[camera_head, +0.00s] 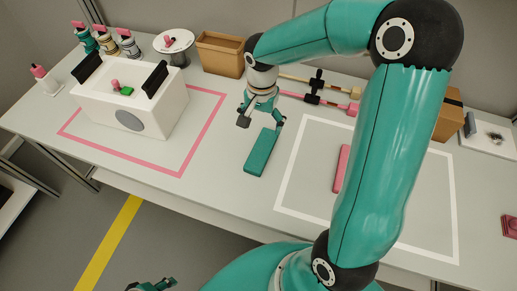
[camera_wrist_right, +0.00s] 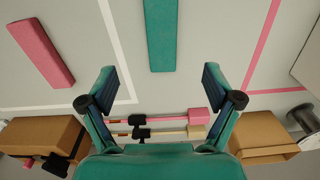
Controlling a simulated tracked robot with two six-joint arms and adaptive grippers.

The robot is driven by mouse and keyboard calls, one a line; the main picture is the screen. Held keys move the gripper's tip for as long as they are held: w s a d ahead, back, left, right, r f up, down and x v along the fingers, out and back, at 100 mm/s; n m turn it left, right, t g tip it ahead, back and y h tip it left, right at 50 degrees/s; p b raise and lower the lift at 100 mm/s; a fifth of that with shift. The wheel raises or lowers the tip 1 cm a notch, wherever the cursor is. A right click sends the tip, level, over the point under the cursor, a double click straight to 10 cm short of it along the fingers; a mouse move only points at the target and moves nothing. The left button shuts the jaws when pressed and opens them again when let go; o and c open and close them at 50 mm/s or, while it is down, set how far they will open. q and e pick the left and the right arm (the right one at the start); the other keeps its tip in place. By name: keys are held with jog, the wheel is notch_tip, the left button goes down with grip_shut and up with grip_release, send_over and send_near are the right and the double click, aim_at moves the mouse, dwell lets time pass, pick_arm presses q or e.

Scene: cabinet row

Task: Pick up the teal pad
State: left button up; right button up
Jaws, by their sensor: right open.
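The teal pad (camera_head: 261,152) lies flat on the white table, between the pink outline and the white outline. It also shows in the right wrist view (camera_wrist_right: 161,35) at the top middle, cut by the frame edge. My right gripper (camera_head: 261,121) is open and empty, above the table at the pad's far end. In the right wrist view its two fingers (camera_wrist_right: 160,76) stand wide apart, with the pad beyond and between them. A small part of my left gripper (camera_head: 152,285) shows at the bottom edge; its jaws are not clear.
A pink pad (camera_head: 341,168) lies inside the white outline, partly behind my right arm. Pink-ended tools (camera_head: 318,98) lie behind the teal pad. A cardboard box (camera_head: 221,55) stands at the back. A white bin (camera_head: 130,105) stands in the pink outline (camera_head: 200,133).

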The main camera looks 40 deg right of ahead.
aim_at(260, 153)
notch_tip(260, 153, down, 15)
jog(key=shift+w+a+f+p, duration=0.15)
jog(key=shift+p, duration=0.5)
jog(key=c, duration=1)
